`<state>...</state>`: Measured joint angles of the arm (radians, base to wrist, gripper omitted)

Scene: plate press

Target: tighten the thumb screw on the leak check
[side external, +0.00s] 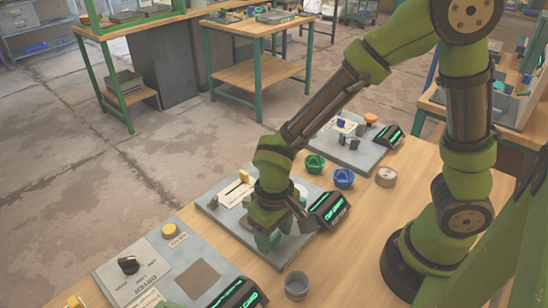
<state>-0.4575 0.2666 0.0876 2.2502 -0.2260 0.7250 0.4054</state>
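My gripper (275,236) points down over the middle grey panel (222,222) on the wooden bench. Its fingers are small in the picture and partly hidden by the hand, so their gap and anything between them cannot be made out. This panel has a slot with a yellow-tipped lever (244,176) and a lit green display (329,208). The back panel (362,158) carries a blue part (341,122), an orange knob (370,119) and another green display (390,137). No readable label marks the leak check, and I cannot pick out the thumb screw for certain.
The front panel, marked DRYER (140,276), has a black knob (129,265) and a yellow button (169,230). A green part (315,163), a blue part (344,178) and a round grey part (386,176) stand behind my gripper. A grey cup (296,285) stands in front.

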